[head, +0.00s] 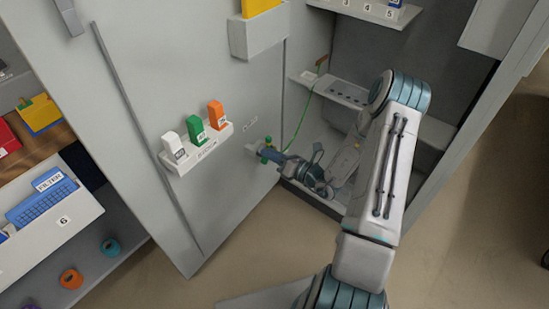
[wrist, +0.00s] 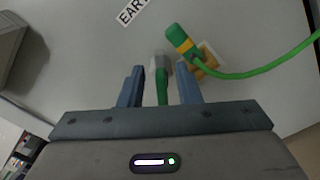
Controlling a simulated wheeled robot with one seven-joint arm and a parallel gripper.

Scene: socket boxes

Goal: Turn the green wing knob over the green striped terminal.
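In the wrist view the green wing knob (wrist: 162,88) sits between my gripper's two fingers, with a grey piece at its upper end. A gap shows between the knob and each finger. My gripper (wrist: 160,82) is open around it; contact is not visible. A green plug with a yellow stripe (wrist: 181,40) is just beyond the right finger, at a tan terminal block (wrist: 208,58). A green cable (wrist: 265,70) runs from there to the right. In the head view my gripper (head: 270,153) is at the grey door panel, covering much of the knob.
An "EARTH" label (wrist: 130,10), partly cut off, is on the panel. In the head view a small rack (head: 200,152) with white, green and orange blocks stands out from the panel to the left. An open cabinet (head: 345,95) with shelves lies behind my arm.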

